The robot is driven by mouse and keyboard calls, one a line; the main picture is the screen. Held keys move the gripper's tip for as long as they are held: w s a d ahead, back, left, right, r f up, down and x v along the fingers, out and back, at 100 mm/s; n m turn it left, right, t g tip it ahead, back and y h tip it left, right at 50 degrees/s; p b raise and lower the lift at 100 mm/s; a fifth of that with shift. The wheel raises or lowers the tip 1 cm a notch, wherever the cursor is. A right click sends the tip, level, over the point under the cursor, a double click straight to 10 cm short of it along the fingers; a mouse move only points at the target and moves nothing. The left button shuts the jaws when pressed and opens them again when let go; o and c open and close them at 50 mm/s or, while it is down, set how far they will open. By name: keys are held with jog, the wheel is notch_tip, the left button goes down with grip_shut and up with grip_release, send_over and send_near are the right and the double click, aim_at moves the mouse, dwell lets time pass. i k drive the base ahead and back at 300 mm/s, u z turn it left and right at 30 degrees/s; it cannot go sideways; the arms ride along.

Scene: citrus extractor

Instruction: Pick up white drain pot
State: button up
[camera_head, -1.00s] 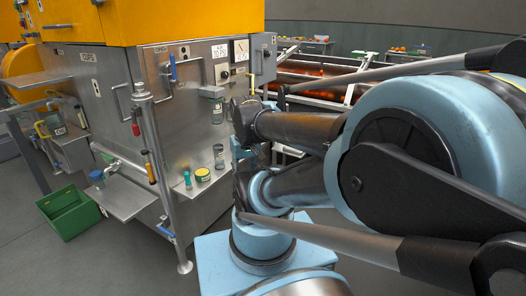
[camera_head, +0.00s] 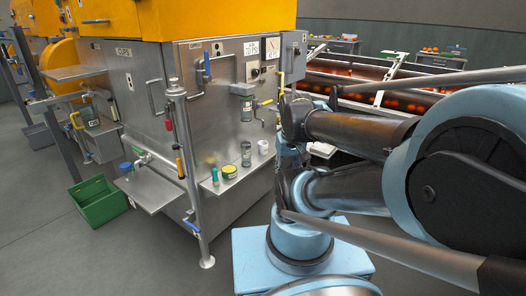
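A small whitish pot (camera_head: 263,147), which looks like the white drain pot, stands upright on the narrow ledge at the front of the steel machine, in the middle of the view. It is left of my folded arm and clear of it. A greyish jar (camera_head: 246,154), a green and yellow tin (camera_head: 229,171) and a small teal bottle (camera_head: 215,176) stand to its left on the same ledge. My arm's dark and light blue links fill the right side. I cannot make out my gripper or its fingers.
A steel post (camera_head: 187,165) with a blue-handled valve stands in front of the machine, left of the ledge. A green crate (camera_head: 98,202) is on the floor at the left. A conveyor with orange fruit (camera_head: 400,100) runs behind my arm. Grey floor is free at the lower left.

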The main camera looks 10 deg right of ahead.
aim_at(263, 148)
jog(key=i, duration=1.1)
jog(key=z, duration=0.85)
jog(key=k, duration=1.2)
